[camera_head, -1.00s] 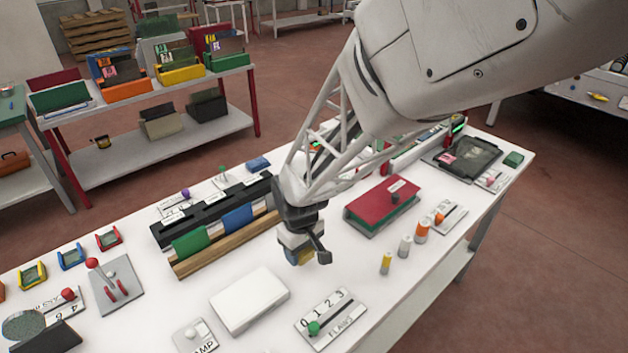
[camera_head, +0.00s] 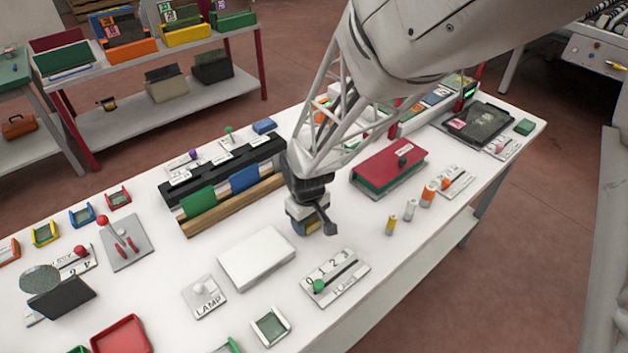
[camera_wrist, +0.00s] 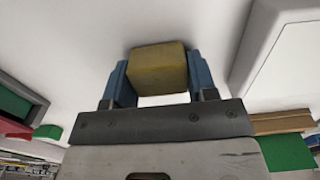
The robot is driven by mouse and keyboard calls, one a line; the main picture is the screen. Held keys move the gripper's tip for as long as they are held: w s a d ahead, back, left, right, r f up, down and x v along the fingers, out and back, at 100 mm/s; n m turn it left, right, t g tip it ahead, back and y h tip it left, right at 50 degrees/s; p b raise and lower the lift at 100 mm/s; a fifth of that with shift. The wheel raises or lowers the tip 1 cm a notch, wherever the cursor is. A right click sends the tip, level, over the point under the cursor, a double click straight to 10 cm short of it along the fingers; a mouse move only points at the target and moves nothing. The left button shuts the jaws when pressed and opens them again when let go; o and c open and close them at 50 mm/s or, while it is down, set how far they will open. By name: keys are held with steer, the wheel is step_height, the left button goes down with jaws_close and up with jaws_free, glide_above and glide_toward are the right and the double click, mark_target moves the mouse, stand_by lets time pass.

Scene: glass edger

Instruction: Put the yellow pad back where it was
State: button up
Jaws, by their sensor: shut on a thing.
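The yellow pad (camera_wrist: 158,69) is a small yellow block. In the wrist view it sits between the blue fingers of my gripper (camera_wrist: 160,80), which are shut on its two sides. In the head view my gripper (camera_head: 305,226) is low over the white table, right of the white box and in front of the black rack; the pad is mostly hidden there by the fingers. I cannot tell whether the pad touches the table. A small yellow-rimmed tray (camera_head: 45,234) stands at the far left, in a row with blue, red and orange ones.
The white box (camera_head: 257,258) lies left of my gripper. Behind are the black rack (camera_head: 222,166) with green and blue blocks and a red box (camera_head: 388,168). Small cylinders (camera_head: 410,210) stand to the right, and a numbered slider plate (camera_head: 335,279) in front.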

steer(key=o, duration=1)
steer(key=shift+f, duration=0.1)
step_height(320, 180, up, 12)
steer(key=shift+r, duration=0.15)
steer(key=shift+d, duration=0.1)
stand_by(0.5)
steer(key=s+d+r+m+t, duration=0.1)
steer(key=s+d+r+m, duration=0.2)
steer(key=d, duration=0.5)
steer(key=s+d+r+m, duration=0.3)
steer(key=s+d+r, duration=0.2)
steer(key=s+d, duration=0.3)
steer(key=s+d+r+m+t, duration=0.1)
steer(key=s+d+r+m, duration=0.2)
steer(key=d, duration=0.6)
steer(key=shift+s+r+t, duration=0.15)
steer(key=shift+s+r, duration=0.35)
steer(key=shift+s, duration=0.3)
steer(key=shift+s+r+t, duration=0.15)
steer(key=shift+s+r, duration=0.35)
steer(key=shift+s, duration=0.3)
